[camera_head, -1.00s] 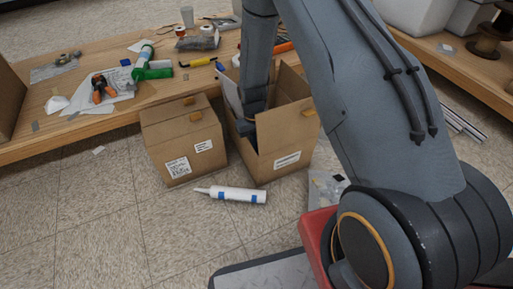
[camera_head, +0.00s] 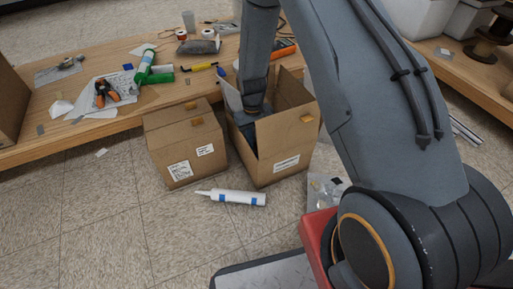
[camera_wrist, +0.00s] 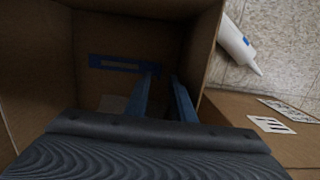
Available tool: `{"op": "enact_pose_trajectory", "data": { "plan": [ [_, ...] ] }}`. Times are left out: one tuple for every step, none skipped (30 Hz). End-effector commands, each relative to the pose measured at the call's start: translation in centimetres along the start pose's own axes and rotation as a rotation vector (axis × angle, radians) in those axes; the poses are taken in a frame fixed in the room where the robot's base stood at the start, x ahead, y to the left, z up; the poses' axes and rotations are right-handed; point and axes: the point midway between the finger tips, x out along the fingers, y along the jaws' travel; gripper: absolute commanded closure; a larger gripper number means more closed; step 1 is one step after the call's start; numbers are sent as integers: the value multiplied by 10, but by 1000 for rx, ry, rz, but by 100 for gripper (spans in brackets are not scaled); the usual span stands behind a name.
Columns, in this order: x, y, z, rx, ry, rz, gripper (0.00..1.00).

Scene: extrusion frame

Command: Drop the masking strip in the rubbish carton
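My gripper (camera_wrist: 165,76) is inside the open carton (camera_head: 285,146), pointing down, with its two blue-grey fingers apart. In the wrist view a flat blue strip-like piece (camera_wrist: 98,61) with a brownish middle shows deep in the carton, its right end near the left fingertip. It looks like the masking strip, but the light is dim, and I cannot tell whether the fingertip touches it. Nothing shows clearly between the fingers. In the head view my wrist enters the carton between its raised flaps, and the fingers are hidden there.
A closed carton (camera_head: 187,148) stands close on the left. A white sealant tube (camera_head: 238,198) lies on the floor in front; it also shows in the wrist view (camera_wrist: 235,42). The cluttered wooden bench (camera_head: 60,143) runs behind.

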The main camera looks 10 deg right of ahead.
Motion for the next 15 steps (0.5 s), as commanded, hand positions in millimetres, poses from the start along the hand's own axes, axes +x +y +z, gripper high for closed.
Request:
{"op": "enact_pose_trajectory", "data": {
  "plan": [
    [-17, 0, 1, 0, 2, 0, 78],
    [-23, 0, 1, 0, 3, 0, 78],
    [-31, 0, 1, -1, 2, 0, 78],
    [-36, 0, 1, -1, 1, 0, 78],
    [-41, 0, 1, -1, 1, 0, 78],
    [-48, 0, 1, -1, 2, 0, 78],
    [-52, 0, 1, -1, 2, 0, 78],
    [-56, 0, 1, -1, 2, 0, 78],
    [-61, 0, 1, -2, 1, 0, 78],
    [-64, 0, 1, -2, 0, 0, 78],
    [-66, 0, 1, -2, 0, 0, 78],
    [-68, 0, 1, -2, 0, 0, 78],
    [-70, 0, 1, -2, 0, 0, 78],
    [-72, -1, 1, -3, 0, 0, 78],
    [-76, -3, 1, -5, 2, 0, 78]
  ]
}}
